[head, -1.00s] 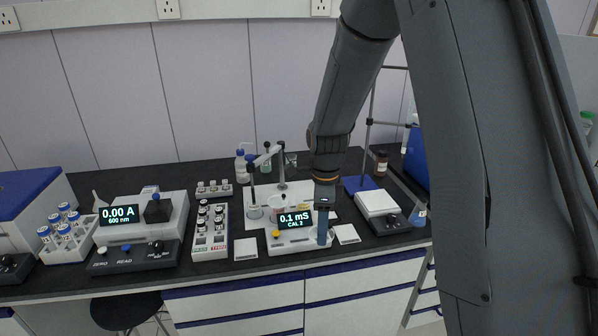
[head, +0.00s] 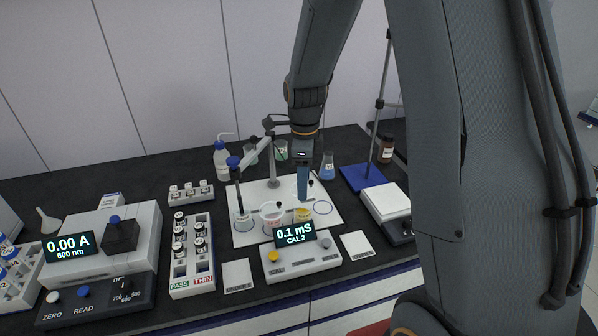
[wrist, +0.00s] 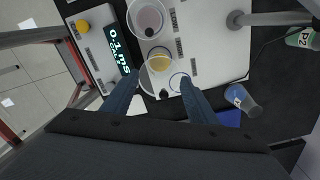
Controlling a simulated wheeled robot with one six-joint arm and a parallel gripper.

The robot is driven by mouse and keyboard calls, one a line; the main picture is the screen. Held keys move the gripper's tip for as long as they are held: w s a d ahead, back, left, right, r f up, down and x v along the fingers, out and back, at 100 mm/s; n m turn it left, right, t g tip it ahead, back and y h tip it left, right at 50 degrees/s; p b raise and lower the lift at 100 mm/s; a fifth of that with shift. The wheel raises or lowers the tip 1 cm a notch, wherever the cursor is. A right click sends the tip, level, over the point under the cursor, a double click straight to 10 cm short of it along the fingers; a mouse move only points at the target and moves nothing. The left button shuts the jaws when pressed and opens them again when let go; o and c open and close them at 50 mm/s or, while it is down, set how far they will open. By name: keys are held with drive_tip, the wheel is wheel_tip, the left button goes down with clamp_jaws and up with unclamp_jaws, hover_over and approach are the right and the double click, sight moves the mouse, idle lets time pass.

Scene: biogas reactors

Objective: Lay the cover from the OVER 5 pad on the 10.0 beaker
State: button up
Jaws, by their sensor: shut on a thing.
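My gripper (head: 303,196) is over the right part of the white beaker plate (head: 243,190). In the wrist view its two blue fingers (wrist: 159,80) are shut on a clear round cover (wrist: 150,84) with a small black knob, held above the plate. Through and beyond the cover shows a beaker with yellow contents (wrist: 159,60); it also shows in the head view (head: 302,215). A beaker with pinkish contents (head: 271,214) stands left of it. I cannot read any beaker value or which pad is OVER 5.
The meter (head: 300,258) reads 0.1 mS, CAL 2, in front of the plate. Bare white pads lie left (head: 237,275) and right (head: 357,245) of it. An empty blue ring (head: 323,207) is right of the yellow beaker. A blue flask (head: 327,170) and the stand (head: 275,165) are behind.

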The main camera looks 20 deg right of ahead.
drive_tip(key=shift+a+f+b, duration=0.1)
drive_tip(key=shift+f+b, duration=1.55)
drive_tip(key=shift+f, duration=0.45)
drive_tip(key=shift+p, duration=0.35)
drive_tip(key=shift+f, duration=0.6)
idle(0.9)
drive_tip(key=o, duration=1.5)
drive_tip(key=shift+r, duration=0.15)
drive_tip(key=shift+r+p, duration=2.7)
drive_tip(key=shift+r, duration=0.7)
